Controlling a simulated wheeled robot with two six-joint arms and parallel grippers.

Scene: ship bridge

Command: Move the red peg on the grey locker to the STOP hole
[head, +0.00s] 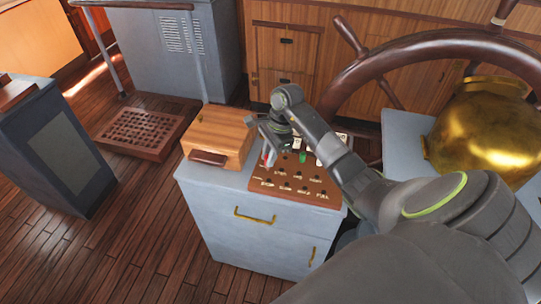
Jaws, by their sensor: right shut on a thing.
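The grey locker (220,213) stands in the middle of the view. On its top lies a brown wooden peg board (292,193) with several holes, small plates and lettering along its front edge. My right gripper (267,150) is over the back left part of the board, shut on the red peg (264,158), of which only a little shows. A green peg (303,157) stands upright at the board's back, just right of the gripper. My left gripper is not in view.
A wooden box (219,132) sits on the locker, left of the board and close to the gripper. A big ship's wheel (345,82) and a brass binnacle (487,130) stand behind and right. A wooden grating (140,130) lies on the floor.

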